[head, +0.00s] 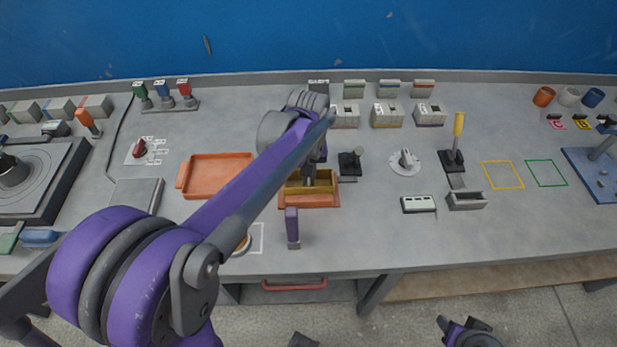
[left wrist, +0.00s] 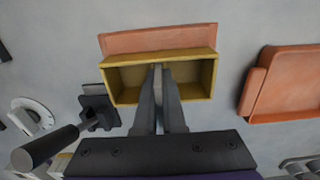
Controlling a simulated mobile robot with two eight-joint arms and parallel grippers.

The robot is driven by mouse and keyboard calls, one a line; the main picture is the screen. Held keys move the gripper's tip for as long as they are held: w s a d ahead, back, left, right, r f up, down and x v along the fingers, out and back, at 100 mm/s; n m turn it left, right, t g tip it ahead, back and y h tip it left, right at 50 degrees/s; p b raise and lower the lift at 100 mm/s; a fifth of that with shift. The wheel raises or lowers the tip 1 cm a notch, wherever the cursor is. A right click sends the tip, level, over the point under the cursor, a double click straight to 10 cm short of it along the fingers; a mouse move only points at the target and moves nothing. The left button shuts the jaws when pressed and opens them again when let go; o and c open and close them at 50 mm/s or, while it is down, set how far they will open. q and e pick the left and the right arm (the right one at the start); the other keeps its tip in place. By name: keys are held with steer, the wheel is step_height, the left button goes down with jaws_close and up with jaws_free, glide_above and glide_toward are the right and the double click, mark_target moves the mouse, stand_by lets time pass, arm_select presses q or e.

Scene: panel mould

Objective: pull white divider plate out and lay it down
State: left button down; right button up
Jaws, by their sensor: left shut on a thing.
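A yellow open-topped mould box (head: 294,189) stands on an orange base (head: 325,204) in the middle of the bench. It also shows in the left wrist view (left wrist: 207,77). My left gripper (head: 310,181) reaches down into the box, its fingers close together. In the left wrist view, the fingertips (left wrist: 160,72) are shut on the thin pale divider plate (left wrist: 158,67), which shows only as a narrow strip across the middle of the box. The rest of the plate is hidden by the fingers. My right gripper (head: 470,333) is low at the front, away from the bench; its jaw opening is unclear.
An orange tray (head: 212,177) lies left of the box. A black switch block (head: 350,163) stands close to its right. A purple-handled tool (head: 292,227) stands in front of the box. A white-outlined area (head: 257,237) is partly behind my left arm.

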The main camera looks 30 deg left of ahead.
arm_select(q)
steer(key=shift+r+p, duration=2.15)
steer(key=shift+r, duration=1.5)
arm_select(e)
steer(key=shift+w+r, duration=0.3)
steer(key=shift+r, duration=0.65)
steer(key=shift+w+r, duration=0.3)
steer(key=shift+r, duration=0.6)
steer(key=shift+w+r, duration=0.3)
steer(key=shift+r, duration=0.65)
arm_select(q)
steer(key=shift+r, duration=0.1)
steer(key=shift+r+p, duration=1)
steer(key=shift+r, duration=0.95)
arm_select(e)
steer(key=r, duration=0.1)
steer(key=w+r, duration=0.1)
steer(key=shift+w+r+t, duration=0.15)
steer(key=shift+r+t, duration=0.15)
steer(key=shift+r, duration=0.1)
arm_select(q)
steer(key=shift+a+f, duration=0.1)
